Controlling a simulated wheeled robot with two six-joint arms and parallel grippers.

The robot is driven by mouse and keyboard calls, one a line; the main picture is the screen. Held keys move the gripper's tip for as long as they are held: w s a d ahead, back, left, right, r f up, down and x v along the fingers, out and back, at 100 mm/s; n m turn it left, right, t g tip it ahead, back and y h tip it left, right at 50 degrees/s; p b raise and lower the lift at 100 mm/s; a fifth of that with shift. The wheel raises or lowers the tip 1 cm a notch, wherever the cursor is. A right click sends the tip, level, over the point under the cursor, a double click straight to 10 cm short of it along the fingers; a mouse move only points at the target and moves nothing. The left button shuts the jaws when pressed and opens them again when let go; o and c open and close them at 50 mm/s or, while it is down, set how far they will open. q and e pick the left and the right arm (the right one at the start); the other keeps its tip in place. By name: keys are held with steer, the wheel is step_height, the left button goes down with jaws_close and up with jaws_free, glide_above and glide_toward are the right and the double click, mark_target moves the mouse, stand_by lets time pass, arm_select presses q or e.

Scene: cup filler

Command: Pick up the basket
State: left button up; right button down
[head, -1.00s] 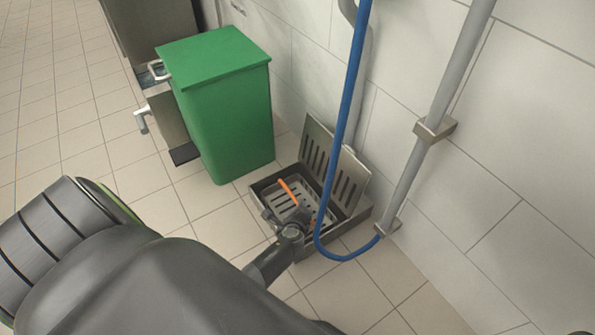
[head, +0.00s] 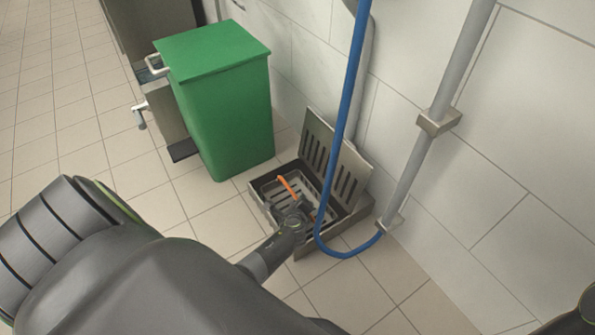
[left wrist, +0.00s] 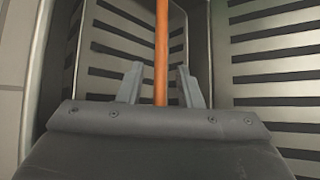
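The basket (head: 309,189) is a slotted metal strainer with an orange handle (head: 286,186). It sits inside the open floor drain box by the wall. My left gripper (head: 299,205) reaches down over the basket and hides part of it. In the left wrist view the orange handle (left wrist: 161,52) runs upright between the two grey fingertips of my left gripper (left wrist: 160,85). A gap shows on each side of the handle, so the fingers are open and apart from it. My right gripper is out of view.
The drain's slotted lid (head: 335,160) stands tilted open on the wall side. A blue hose (head: 341,130) hangs beside the drain, close to my left gripper. A green bin (head: 225,110) stands behind. A grey pipe (head: 440,105) runs along the wall. Floor tiles at left are clear.

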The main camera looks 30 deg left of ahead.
arm_select(q)
jaws_close()
steer(key=shift+r, duration=0.2)
stand_by(0.4)
